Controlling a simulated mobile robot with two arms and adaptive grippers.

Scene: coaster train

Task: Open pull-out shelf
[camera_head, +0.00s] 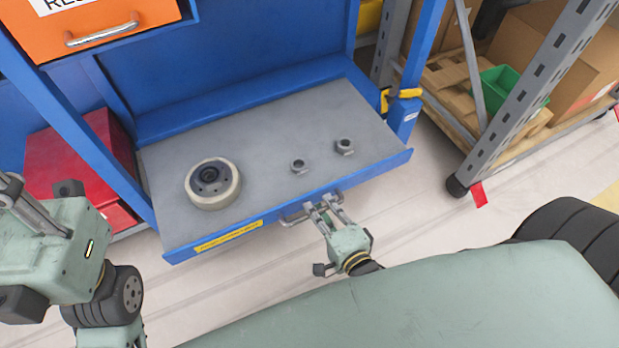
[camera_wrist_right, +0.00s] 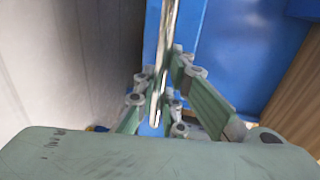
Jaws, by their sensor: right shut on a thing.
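The pull-out shelf (camera_head: 262,160) has a grey top and a blue front lip with a yellow label. It sticks out from the blue cabinet frame. My right gripper (camera_head: 322,206) is shut on the shelf's metal handle (camera_head: 291,217) at the front lip. In the right wrist view the handle bar (camera_wrist_right: 166,45) runs between the fingers (camera_wrist_right: 160,90). A pale wheel with a dark hub (camera_head: 213,183) and two metal nuts (camera_head: 299,166) (camera_head: 345,146) rest on the shelf. My left gripper (camera_head: 15,195) is partly visible at the left edge; its jaw state is unclear.
An orange drawer (camera_head: 115,20) is above the shelf. A red box (camera_head: 75,165) stands at the left. A grey rack (camera_head: 540,80) with cartons and a green bin (camera_head: 497,88) stands at the right. Pale floor between the shelf and rack is clear.

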